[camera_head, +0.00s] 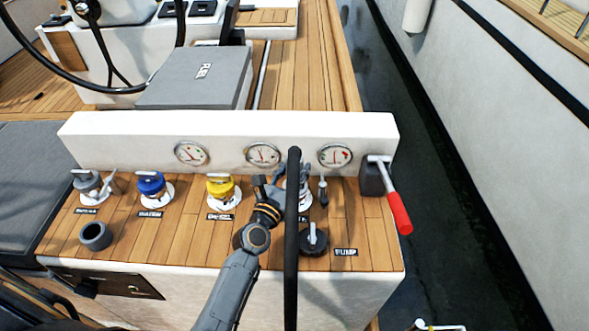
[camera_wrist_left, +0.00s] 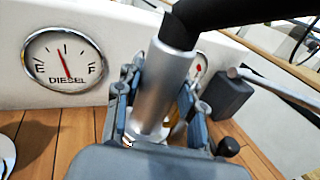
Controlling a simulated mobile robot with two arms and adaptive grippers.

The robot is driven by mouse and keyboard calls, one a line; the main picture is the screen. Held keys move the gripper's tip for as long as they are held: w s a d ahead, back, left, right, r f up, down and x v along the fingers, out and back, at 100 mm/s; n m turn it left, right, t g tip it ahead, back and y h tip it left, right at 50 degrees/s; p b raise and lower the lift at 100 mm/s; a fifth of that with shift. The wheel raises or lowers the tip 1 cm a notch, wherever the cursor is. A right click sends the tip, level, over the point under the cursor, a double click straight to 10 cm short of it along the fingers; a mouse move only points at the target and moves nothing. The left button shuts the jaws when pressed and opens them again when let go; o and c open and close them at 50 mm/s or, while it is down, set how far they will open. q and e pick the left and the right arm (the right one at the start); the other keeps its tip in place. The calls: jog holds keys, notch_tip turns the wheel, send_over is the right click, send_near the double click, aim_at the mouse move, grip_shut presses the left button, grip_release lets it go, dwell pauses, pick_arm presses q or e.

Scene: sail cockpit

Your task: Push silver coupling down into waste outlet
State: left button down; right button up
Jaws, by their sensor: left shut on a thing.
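The silver coupling (camera_wrist_left: 166,88) is a bright metal cylinder on the end of a black hose (camera_head: 292,245), which also shows in the left wrist view (camera_wrist_left: 240,15). My left gripper (camera_head: 284,185) is shut around the coupling, one finger on each side in the left wrist view (camera_wrist_left: 160,88). The coupling stands nearly upright, slightly tilted in that view. A pale fitting (camera_head: 305,201), in the place of the waste outlet, shows only partly behind the hose and gripper. The coupling's lower end is hidden, so I cannot tell whether it is inside the outlet. My right gripper is not in view.
Grey, blue (camera_head: 151,184) and yellow (camera_head: 221,187) fittings stand left on the wooden deck. A red-handled tool (camera_head: 397,205) sits at the right edge. A black cap (camera_head: 313,240) lies near the pump label. A white panel with gauges (camera_head: 262,154) rises behind.

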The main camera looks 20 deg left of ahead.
pick_arm(q)
jog(key=shift+f, duration=0.1)
jog(key=c, duration=1.1)
grip_release()
jog(key=shift+f, duration=0.1)
jog(key=shift+s, duration=0.15)
jog(key=shift+s+a, duration=0.2)
jog(key=shift+s, duration=1.1)
jog(key=shift+s+a, duration=0.15)
jog(key=shift+s, duration=1.15)
send_near(291, 177)
jog(key=shift+w+d+b, duration=0.1)
jog(key=shift+w+b, duration=0.25)
jog(key=shift+w, duration=0.1)
